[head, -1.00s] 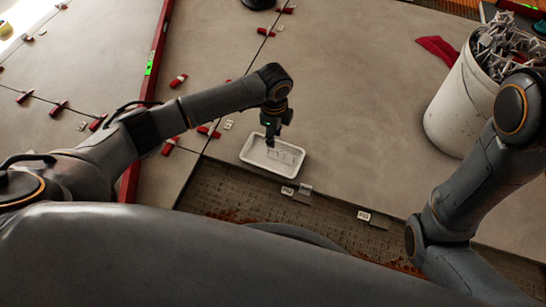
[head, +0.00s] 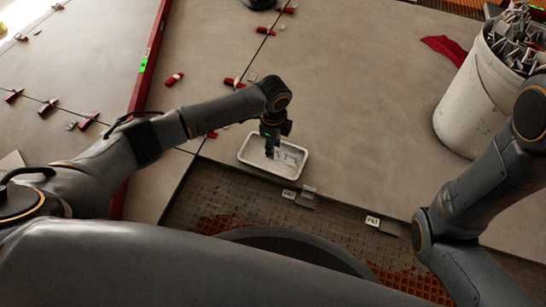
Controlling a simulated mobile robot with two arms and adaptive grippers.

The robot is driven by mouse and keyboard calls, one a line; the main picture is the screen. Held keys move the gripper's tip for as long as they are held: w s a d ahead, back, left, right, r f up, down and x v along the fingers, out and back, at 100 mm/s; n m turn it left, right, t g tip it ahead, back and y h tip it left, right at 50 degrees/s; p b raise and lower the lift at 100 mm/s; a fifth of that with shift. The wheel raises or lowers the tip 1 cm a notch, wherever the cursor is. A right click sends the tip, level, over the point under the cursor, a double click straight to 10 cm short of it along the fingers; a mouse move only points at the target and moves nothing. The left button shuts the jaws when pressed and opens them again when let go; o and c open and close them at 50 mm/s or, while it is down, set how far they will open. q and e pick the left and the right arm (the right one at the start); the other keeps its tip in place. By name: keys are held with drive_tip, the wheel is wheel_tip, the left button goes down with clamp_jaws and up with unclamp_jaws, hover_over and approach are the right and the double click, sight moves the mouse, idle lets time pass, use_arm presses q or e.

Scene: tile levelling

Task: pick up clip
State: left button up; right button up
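A white tray (head: 244,156) lies on the grey tile near its front edge, in the middle of the head view. Small pale clips (head: 291,158) lie in it, too small to make out singly. My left gripper (head: 269,154) points down into the tray, its fingertips close to the clips. The fingers are small and dark, and I cannot tell whether they are open or shut or touch a clip. My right arm comes in at the right, and its gripper is out of the picture.
A white bucket (head: 464,112) full of grey clips stands at the right, with a red cloth (head: 443,48) beside it. Red wedges (head: 174,79) sit along the tile joints. A red level (head: 143,67) lies at the left. Several small clips sit at the tile's front edge.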

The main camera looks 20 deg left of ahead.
use_arm(q)
drive_tip(key=shift+r, duration=0.1)
drive_tip(key=shift+c, duration=0.4)
clamp_jaws()
drive_tip(key=shift+r, duration=0.1)
